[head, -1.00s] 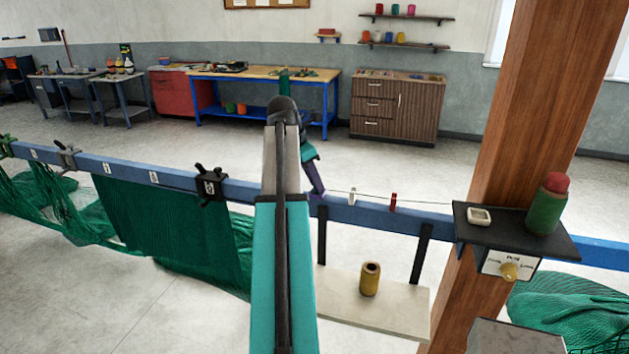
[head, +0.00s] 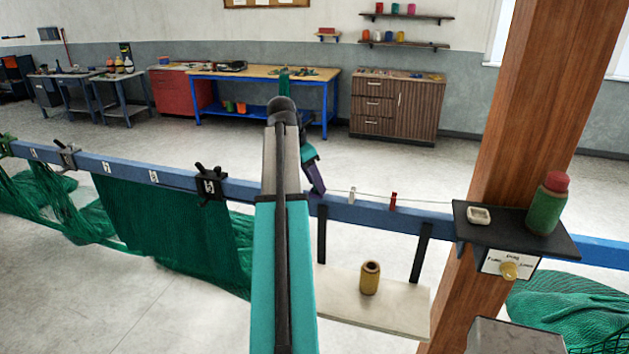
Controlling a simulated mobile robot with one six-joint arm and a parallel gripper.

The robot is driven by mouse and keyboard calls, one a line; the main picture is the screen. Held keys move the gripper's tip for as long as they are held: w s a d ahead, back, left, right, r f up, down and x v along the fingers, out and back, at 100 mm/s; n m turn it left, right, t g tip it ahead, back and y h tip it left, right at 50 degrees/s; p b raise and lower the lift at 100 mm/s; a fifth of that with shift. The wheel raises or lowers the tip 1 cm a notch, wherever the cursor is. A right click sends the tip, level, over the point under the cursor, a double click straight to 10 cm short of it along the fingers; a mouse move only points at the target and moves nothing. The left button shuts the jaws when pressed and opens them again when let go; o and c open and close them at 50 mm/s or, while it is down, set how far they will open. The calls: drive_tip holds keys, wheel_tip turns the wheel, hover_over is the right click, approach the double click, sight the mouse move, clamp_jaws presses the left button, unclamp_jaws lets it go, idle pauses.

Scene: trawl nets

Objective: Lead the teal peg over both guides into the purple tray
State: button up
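My arm rises through the middle of the head view and hides part of the blue rail (head: 440,213). My gripper (head: 318,190) shows as a small dark and purple shape just right of the arm, at the rail. Its fingers are too small to read as open or shut. A thin line runs from beside it to the right, past a white guide (head: 352,195) and a red guide (head: 393,201) on the rail. I cannot pick out the teal peg or the purple tray; my arm may hide them.
Green net (head: 165,222) hangs at left.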

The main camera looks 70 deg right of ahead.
drive_tip(key=shift+r, duration=0.15)
drive_tip(key=b+v, duration=0.4)
drive_tip(key=v, duration=0.9)
drive_tip(key=shift+r+b, duration=0.25)
drive_tip(key=shift+b, duration=0.15)
drive_tip(key=shift+w+a, duration=0.1)
